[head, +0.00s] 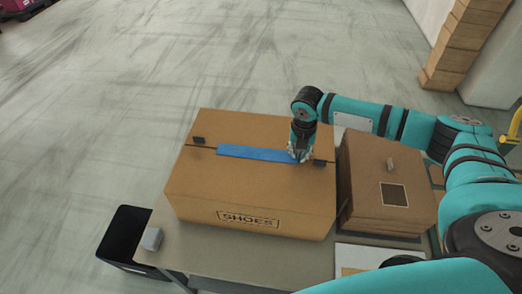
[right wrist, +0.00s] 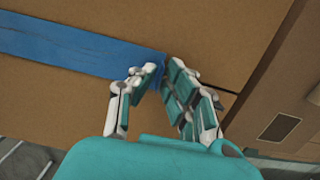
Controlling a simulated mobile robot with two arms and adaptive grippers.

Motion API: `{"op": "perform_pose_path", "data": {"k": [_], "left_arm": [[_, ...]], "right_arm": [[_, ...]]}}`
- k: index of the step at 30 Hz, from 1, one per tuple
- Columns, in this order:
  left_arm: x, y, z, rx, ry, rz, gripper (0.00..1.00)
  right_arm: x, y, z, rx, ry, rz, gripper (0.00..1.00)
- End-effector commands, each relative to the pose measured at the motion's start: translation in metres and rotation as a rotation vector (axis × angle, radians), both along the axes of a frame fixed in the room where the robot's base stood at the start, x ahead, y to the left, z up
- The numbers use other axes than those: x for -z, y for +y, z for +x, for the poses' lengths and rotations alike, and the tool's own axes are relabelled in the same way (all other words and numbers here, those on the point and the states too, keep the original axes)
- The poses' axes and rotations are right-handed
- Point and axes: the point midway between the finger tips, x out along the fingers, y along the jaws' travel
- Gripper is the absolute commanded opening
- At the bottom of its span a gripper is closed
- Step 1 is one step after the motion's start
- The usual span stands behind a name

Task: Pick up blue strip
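The blue strip (head: 252,153) lies flat along the seam on top of a large brown cardboard box marked SHOES (head: 222,188). In the right wrist view the strip (right wrist: 75,48) runs in from the left and its right end reaches the fingers. My right gripper (head: 299,157) points down over the right end of the strip. In the right wrist view its two fingers (right wrist: 158,80) are apart at the strip's end, with a gap between the tips. I cannot tell whether the fingers touch the strip. My left gripper is not in view.
A smaller brown box (head: 362,180) stands close to the right of the large box. The grey table (head: 190,250) has some bare room in front. A black bin (head: 122,232) is at the table's left. Stacked cartons (head: 460,45) stand at the far right.

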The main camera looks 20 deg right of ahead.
Motion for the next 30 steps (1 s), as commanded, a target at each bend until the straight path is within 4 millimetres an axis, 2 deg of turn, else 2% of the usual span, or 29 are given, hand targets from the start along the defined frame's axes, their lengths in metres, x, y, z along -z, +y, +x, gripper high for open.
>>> {"op": "perform_pose_path", "data": {"k": [6,9,21,26,30], "left_arm": [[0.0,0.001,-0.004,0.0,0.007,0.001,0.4],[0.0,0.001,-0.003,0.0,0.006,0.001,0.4],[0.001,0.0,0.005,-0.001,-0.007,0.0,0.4],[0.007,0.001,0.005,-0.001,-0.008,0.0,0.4],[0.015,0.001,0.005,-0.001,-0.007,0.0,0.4]], "right_arm": [[0.002,0.0,0.0,-0.001,-0.001,0.0,0.11],[0.001,0.0,0.0,-0.001,-0.001,0.0,0.0],[0.0,0.0,0.001,0.0,-0.001,0.0,0.0],[-0.011,0.001,0.001,-0.001,-0.005,0.002,0.0],[-0.029,0.0,0.002,0.0,-0.005,0.001,0.0]]}}
